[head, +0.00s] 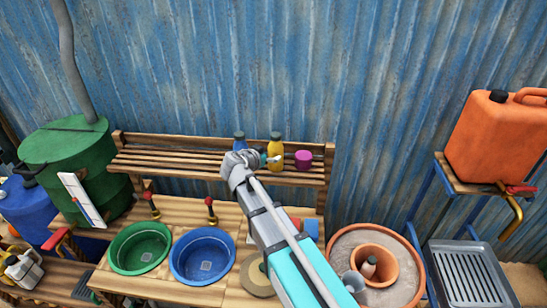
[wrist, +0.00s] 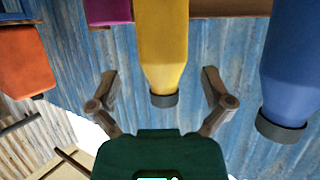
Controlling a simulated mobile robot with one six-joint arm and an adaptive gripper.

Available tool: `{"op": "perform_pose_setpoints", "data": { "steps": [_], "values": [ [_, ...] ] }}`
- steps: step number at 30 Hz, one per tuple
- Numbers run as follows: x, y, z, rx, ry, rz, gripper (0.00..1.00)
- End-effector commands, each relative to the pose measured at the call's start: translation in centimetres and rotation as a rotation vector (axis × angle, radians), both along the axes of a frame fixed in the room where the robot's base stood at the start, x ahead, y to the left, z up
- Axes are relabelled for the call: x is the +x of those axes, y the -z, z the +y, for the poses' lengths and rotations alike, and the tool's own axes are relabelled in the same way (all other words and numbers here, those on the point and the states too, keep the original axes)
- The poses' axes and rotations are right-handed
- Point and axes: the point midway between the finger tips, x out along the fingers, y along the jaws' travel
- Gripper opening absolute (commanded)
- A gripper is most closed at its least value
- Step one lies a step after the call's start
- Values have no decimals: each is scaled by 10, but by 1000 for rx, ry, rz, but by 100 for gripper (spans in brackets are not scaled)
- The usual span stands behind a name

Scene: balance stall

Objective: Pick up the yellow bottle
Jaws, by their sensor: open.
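The yellow bottle (head: 275,148) with a dark cap stands upright on the slatted wooden shelf in the head view. In the wrist view, which looks upside down, the yellow bottle (wrist: 163,45) hangs cap-down between my two spread fingers. My gripper (wrist: 160,82) is open, one finger on each side of the bottle's cap end, with gaps on both sides and nothing held. In the head view my gripper (head: 262,160) is at the shelf just left of the bottle, partly hidden by my arm.
A blue bottle (head: 239,140) stands left of the yellow one and also shows in the wrist view (wrist: 290,65). A magenta container (head: 303,159) stands to its right. Green (head: 140,249) and blue (head: 203,256) basins sit on the bench below. A corrugated wall (head: 210,70) rises behind.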

Motion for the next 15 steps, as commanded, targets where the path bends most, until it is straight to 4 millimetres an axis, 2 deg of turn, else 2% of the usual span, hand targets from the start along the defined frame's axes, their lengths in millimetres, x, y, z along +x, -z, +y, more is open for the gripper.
{"op": "perform_pose_setpoints", "data": {
  "steps": [15],
  "values": [
    [6,2,-2,0,0,0,100]
  ]
}}
